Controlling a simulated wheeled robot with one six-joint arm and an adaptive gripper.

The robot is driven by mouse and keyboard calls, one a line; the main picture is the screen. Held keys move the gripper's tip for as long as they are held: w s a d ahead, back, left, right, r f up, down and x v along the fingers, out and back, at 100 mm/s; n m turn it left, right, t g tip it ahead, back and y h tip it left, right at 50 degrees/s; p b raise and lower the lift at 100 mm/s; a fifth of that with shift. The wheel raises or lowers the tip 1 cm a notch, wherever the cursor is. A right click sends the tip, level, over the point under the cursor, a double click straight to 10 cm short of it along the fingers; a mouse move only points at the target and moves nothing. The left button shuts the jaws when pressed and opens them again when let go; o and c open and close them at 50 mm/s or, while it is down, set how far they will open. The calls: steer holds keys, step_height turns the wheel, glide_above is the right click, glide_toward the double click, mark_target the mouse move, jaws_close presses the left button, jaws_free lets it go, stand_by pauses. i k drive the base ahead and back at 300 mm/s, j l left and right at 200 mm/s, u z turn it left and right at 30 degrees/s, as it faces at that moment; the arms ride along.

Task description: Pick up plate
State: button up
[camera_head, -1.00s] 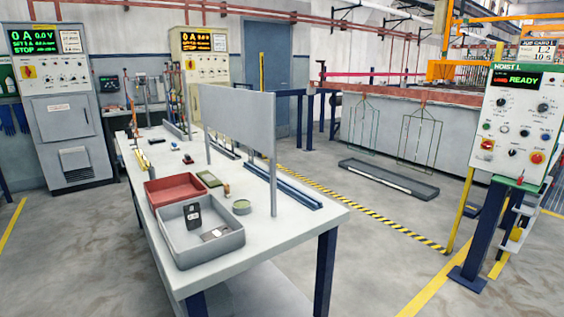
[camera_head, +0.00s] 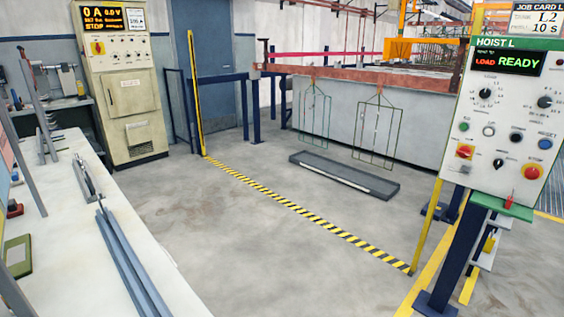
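I cannot make out a loose plate in the current head view. The grey tray with small dark and metal pieces, seen a second ago on the bench, is outside the picture. The white-topped bench (camera_head: 95,215) shows only in part along the left edge. My gripper is not in view.
Blue rails (camera_head: 130,265) and a green pad (camera_head: 17,256) lie on the bench. Two wire racks (camera_head: 377,130) hang over a dark floor tray (camera_head: 345,176). The hoist panel (camera_head: 508,115) stands at right; a control cabinet (camera_head: 125,95) stands back left. Floor between is clear.

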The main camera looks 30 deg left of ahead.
mark_target(102, 208)
steer(key=i, duration=0.85)
steer(key=i+u, duration=0.45)
steer(key=i+l+u, duration=0.15)
steer(key=u, duration=0.3)
steer(key=i+j+u, duration=0.1)
steer(key=u, duration=0.3)
steer(key=i+u, duration=0.25)
steer(key=u, duration=0.2)
steer(key=i+u, duration=0.2)
steer(key=u, duration=0.2)
steer(key=i+l+u, duration=0.15)
steer(key=u, duration=0.25)
steer(key=i+l+u, duration=0.15)
steer(key=u, duration=0.3)
steer(key=i+l+u, duration=0.95)
steer(key=l+u, duration=0.15)
